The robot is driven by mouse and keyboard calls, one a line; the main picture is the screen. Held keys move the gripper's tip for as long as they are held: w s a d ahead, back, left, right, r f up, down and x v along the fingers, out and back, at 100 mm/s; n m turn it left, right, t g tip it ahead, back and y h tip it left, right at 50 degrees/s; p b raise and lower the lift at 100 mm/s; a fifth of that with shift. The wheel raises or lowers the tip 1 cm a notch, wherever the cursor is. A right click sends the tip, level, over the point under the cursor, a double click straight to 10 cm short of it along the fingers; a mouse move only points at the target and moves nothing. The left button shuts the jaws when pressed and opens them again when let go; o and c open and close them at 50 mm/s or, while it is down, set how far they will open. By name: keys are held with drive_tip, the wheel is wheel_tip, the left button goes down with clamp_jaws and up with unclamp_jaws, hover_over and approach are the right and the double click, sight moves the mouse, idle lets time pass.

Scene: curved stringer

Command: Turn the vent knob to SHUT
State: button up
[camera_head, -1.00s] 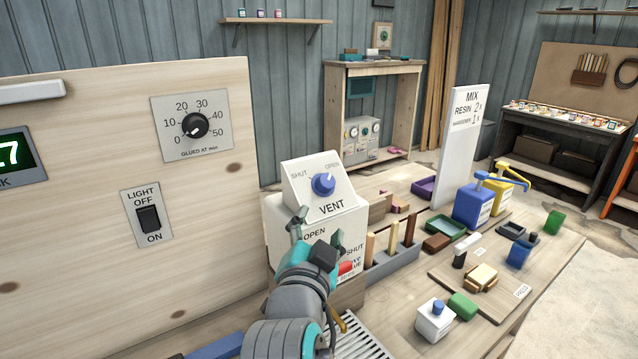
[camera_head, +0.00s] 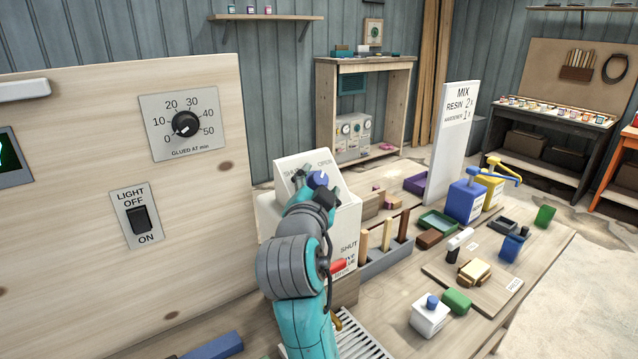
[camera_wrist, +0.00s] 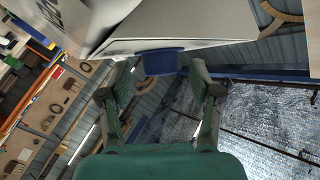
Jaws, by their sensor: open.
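The vent knob (camera_head: 318,179) is blue and sits on the sloped white face of the vent box (camera_head: 345,215), with SHUT printed to its left and OPEN to its right. My gripper (camera_head: 310,185) is at the knob in the head view and hides part of it and the VENT label. In the wrist view the blue knob (camera_wrist: 160,62) lies between the two spread fingers of my gripper (camera_wrist: 160,80), near their tips. The fingers stand apart from it on both sides. I cannot tell which way the knob's pointer faces.
A red lever (camera_head: 338,266) sticks out on the box front below. A grey rack (camera_head: 385,258) with wooden handles stands just right of the box. A wooden panel (camera_head: 80,230) with a dial and a light switch rises at the left.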

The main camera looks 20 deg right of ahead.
drive_tip(key=shift+w+d, duration=0.15)
drive_tip(key=shift+w, duration=0.15)
drive_tip(key=c, duration=1.1)
drive_tip(key=shift+c, duration=0.2)
